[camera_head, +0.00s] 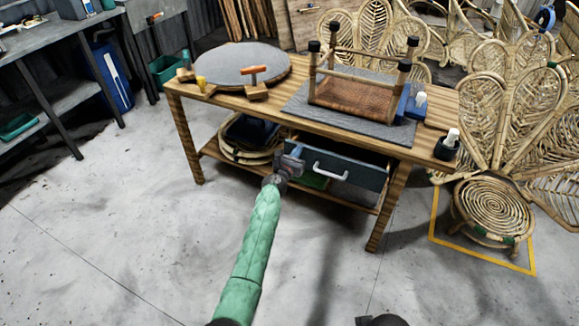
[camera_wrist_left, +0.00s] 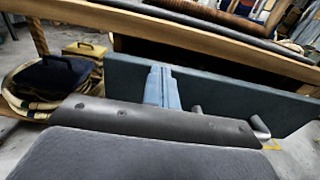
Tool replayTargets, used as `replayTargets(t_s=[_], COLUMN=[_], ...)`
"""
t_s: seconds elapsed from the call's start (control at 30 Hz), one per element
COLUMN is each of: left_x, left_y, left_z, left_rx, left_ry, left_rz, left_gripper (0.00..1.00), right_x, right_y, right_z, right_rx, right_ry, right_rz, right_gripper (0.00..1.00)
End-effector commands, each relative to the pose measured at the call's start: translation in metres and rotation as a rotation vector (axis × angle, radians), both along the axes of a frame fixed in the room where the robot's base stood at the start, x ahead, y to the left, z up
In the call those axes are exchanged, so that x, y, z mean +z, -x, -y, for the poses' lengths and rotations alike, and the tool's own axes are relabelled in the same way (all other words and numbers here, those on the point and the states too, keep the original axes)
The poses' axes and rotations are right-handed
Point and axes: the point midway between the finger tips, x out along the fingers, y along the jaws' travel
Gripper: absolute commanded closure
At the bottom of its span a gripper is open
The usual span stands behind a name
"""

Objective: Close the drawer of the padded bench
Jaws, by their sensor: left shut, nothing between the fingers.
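The padded bench is a wooden workbench (camera_head: 235,101) with a grey mat on its top. Its dark blue-grey drawer (camera_head: 367,174) stands partly out under the top, with a pale bar handle (camera_head: 330,173) on its front. In the left wrist view the drawer front (camera_wrist_left: 235,93) runs below the bench edge (camera_wrist_left: 200,38), with a dark gap between them. My left gripper (camera_head: 292,161) is shut and empty at the left part of the drawer front. Its blue-grey fingers (camera_wrist_left: 162,86) overlap the front, left of the handle (camera_wrist_left: 259,127); contact cannot be told.
On the bench top are a round grey pad (camera_head: 235,68), wooden-handled tools and an upturned rattan stool frame (camera_head: 355,95). Rattan coils (camera_head: 245,150) lie on the lower shelf. A rattan chair (camera_head: 490,208) stands at right. The floor in front is clear.

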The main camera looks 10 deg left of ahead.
Motion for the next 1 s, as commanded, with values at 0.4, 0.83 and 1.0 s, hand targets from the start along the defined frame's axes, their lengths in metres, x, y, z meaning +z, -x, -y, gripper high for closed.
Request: replayTargets(t_s=[0.4, 0.83, 1.0], left_x=[-0.001, 0.000, 0.000], left_y=[-0.045, -0.047, -0.044], left_z=[0.014, 0.015, 0.014], left_rx=[0.000, 0.000, 0.000], left_ry=[0.001, 0.001, 0.001], left_rz=[0.000, -0.001, -0.001], left_gripper=[1.00, 1.00, 1.00], right_x=[-0.024, -0.025, -0.023], right_y=[-0.008, -0.008, -0.007], right_z=[-0.021, -0.022, -0.021], right_rx=[0.015, 0.015, 0.016], right_ry=[-0.050, -0.052, -0.048], right_rz=[0.052, 0.056, 0.052], right_gripper=[0.32, 0.32, 0.32])
